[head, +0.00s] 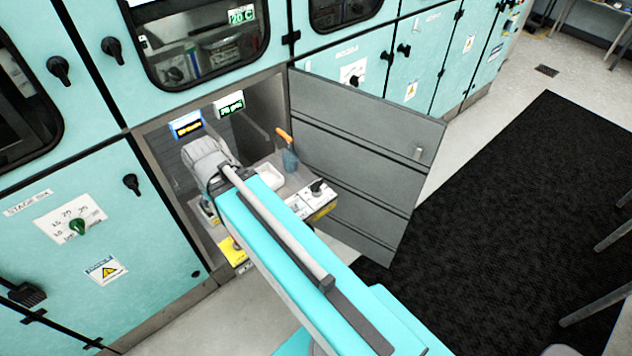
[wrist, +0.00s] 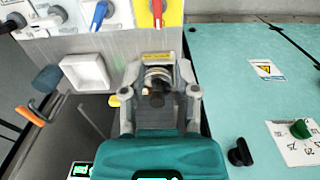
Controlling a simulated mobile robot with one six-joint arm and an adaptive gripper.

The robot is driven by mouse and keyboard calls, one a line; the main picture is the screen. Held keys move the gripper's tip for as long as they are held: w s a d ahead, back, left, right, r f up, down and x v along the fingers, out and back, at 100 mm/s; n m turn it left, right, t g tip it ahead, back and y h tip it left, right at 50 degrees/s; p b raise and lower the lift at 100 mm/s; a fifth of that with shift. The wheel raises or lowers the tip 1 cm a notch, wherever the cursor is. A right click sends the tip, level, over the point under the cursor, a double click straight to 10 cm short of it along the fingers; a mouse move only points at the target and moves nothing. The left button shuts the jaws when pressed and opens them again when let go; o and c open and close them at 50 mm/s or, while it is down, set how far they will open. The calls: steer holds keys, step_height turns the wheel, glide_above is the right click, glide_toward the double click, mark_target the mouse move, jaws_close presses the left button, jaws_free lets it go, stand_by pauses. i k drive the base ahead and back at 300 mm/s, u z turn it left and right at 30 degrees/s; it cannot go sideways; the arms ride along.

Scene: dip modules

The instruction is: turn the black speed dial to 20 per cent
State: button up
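The black speed dial (head: 317,187) sits on a white and yellow panel at the front right of the open cabinet bay in the head view. A black knob also shows at the top left edge of the wrist view (wrist: 15,22), partly cut off. My gripper (wrist: 158,72) hangs inside the bay, left of the black dial in the head view and apart from it. Its two fingers stand apart in the wrist view with no dial between them. The dial's scale is too small to read, so its setting cannot be told.
A blue dial (wrist: 100,14) and a red dial (wrist: 157,10) share the control row. A white tray (head: 268,176) and an orange-handled tool (head: 286,140) are inside the bay. The grey door (head: 350,150) stands open on the right. Teal cabinets (head: 60,220) flank the bay.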

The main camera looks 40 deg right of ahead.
mark_target(315, 187)
steer(key=k, duration=1.65)
steer(key=z, duration=0.6)
steer(key=i, duration=0.85)
